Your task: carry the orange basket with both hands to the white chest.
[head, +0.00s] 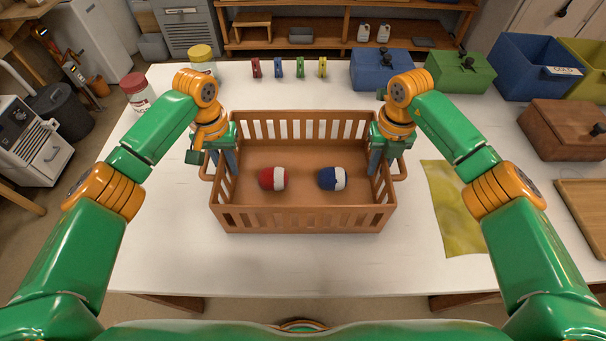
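The orange-brown slatted basket (305,220) stands upright on the white table, with a loop handle at each end. A red-and-white ball (273,179) and a blue-and-white ball (332,179) lie inside it. My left gripper (230,162) points down at the basket's left end, beside the left handle. My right gripper (376,162) points down at its right end, beside the right handle. The fingers overlap the end walls, and whether they are closed on them is unclear. I cannot pick out the white chest with certainty; a white cabinet (98,45) stands at the upper left.
The white table (160,235) is clear in front of and left of the basket. A yellow cloth (450,205) lies to the right. Jars, small coloured clips, a blue box (380,70) and a green box (460,72) stand behind. A wooden box (566,130) is at far right.

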